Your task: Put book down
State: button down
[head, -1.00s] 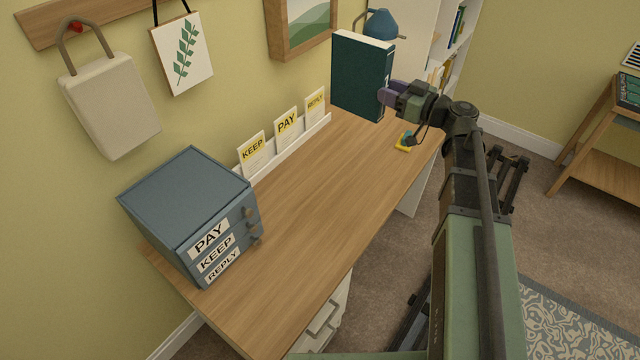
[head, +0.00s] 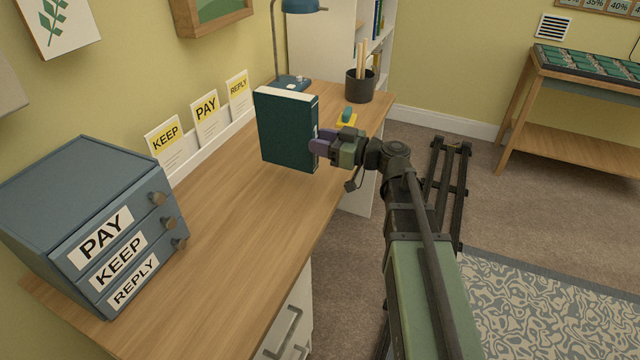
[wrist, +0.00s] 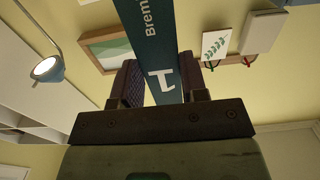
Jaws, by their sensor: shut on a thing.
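A dark green-blue book (head: 284,130) with pale page edges is held upright over the far part of the wooden desk (head: 235,215). My gripper (head: 318,147) is shut on the book at its right-hand edge. In the wrist view, the book's spine (wrist: 158,50) with white lettering shows between the two fingers of my gripper (wrist: 160,85). The book's lower edge looks close to the desk top, but I cannot tell whether it touches.
A blue drawer cabinet (head: 95,220) stands on the near left. A rack with cards (head: 205,118) runs along the wall. A lamp (head: 292,82), a pen cup (head: 360,86) and a yellow pad with a small teal object (head: 347,117) are at the far end. The desk's middle is clear.

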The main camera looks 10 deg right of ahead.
aim_at(316, 157)
notch_tip(316, 157, down, 6)
jog(key=b, duration=0.4)
jog(key=shift+r, duration=0.4)
jog(key=shift+f, duration=0.1)
jog(key=c, duration=1.1)
grip_release()
jog(key=shift+f, duration=0.15)
jog(key=o, duration=0.5)
jog(key=shift+c, duration=0.2)
jog(key=shift+s+d+r, duration=0.1)
jog(key=shift+r, duration=0.2)
jog(key=v, duration=1.1)
jog(key=shift+s+d, duration=0.2)
jog(key=shift+d, duration=0.1)
